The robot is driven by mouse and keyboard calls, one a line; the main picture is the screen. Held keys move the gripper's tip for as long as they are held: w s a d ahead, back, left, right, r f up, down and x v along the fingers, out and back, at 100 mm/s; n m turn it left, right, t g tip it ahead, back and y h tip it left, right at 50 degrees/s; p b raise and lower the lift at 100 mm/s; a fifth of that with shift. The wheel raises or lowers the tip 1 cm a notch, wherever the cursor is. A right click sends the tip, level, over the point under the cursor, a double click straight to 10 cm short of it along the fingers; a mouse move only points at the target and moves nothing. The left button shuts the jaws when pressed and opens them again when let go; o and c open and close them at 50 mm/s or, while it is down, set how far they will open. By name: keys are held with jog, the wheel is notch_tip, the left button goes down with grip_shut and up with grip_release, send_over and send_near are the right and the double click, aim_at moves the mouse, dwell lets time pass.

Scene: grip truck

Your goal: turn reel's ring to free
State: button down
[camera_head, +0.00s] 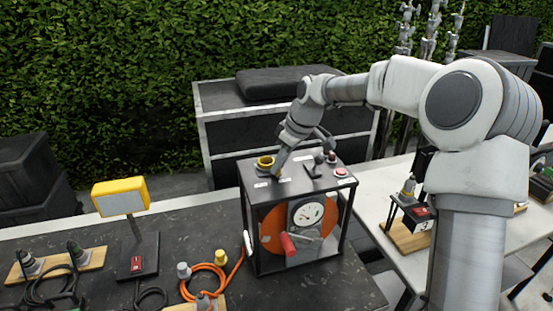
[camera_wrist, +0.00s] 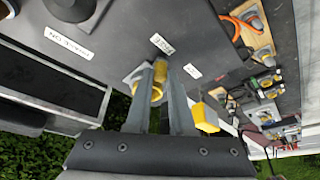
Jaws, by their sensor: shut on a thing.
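The reel (camera_head: 247,213) is a black open frame with an orange drum and a round gauge, standing on the dark table. Its yellow ring (camera_head: 265,162) sits at the left of the top panel. In the wrist view the ring (camera_wrist: 156,93) shows partly behind my fingers. My gripper (camera_head: 279,168) reaches down onto the panel; in the wrist view my gripper (camera_wrist: 165,75) is shut on the ring's yellow tab. The tab lies close to a white label (camera_wrist: 162,43) that seems to read FREE. A second label (camera_wrist: 193,71) lies to the right. The fingers hide part of the ring.
A lever (camera_head: 313,170) and a red button (camera_head: 342,172) are also on the reel's top. A yellow work lamp (camera_head: 121,197) stands to the left. An orange cable (camera_head: 207,268) lies on the table. A crate (camera_head: 215,87) stands behind.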

jog(key=shift+w+d+n, duration=0.15)
jog(key=shift+n, duration=0.25)
jog(key=shift+r, duration=0.1)
jog(key=c, duration=0.8)
grip_release()
jog(key=v, duration=1.7)
jog(key=shift+w+d+r+b, duration=0.1)
jog(key=shift+w+r+b, duration=0.1)
jog(key=shift+b, duration=0.1)
